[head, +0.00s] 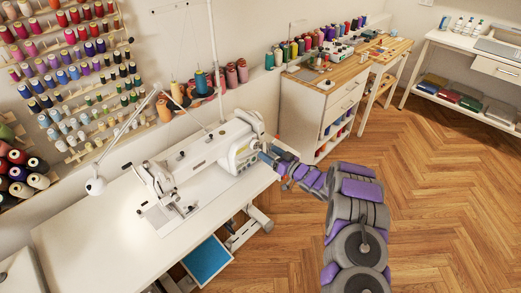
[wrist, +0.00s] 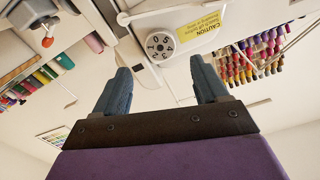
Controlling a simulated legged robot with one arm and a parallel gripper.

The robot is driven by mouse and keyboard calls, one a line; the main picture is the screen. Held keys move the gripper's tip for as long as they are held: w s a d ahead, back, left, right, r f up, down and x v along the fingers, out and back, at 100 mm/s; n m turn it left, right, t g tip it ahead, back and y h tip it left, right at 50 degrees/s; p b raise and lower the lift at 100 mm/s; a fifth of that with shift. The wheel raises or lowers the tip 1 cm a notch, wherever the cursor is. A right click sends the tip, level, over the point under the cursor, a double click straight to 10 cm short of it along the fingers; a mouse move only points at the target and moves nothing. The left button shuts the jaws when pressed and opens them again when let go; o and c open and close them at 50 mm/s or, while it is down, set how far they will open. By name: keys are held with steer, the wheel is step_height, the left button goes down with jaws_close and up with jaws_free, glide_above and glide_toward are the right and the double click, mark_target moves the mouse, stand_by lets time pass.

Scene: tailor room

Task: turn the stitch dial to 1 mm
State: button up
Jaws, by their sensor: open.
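The white sewing machine (head: 205,155) stands on the white table at the left of the head view. In the wrist view the stitch dial (wrist: 160,43) is a round, light disc with dark numerals on the machine's body (wrist: 125,50). My gripper (wrist: 162,75) is open, its two blue-grey fingers apart, and the dial shows beyond and between the fingertips. The fingers do not appear to touch it. In the head view my gripper (head: 268,156) is at the machine's right end, where the dial is hidden or too small to read.
A yellow caution label (wrist: 200,25) is beside the dial. The white table (head: 110,235) holds a lamp (head: 97,186). Thread spools (head: 75,72) fill the wall rack. A wooden-topped cabinet (head: 325,85) stands behind. The wooden floor (head: 440,190) to the right is clear.

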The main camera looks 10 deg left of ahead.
mark_target(257, 145)
steer(key=b+x, duration=0.1)
steer(key=x, duration=0.5)
steer(key=shift+a, duration=0.1)
steer(key=c, duration=1.1)
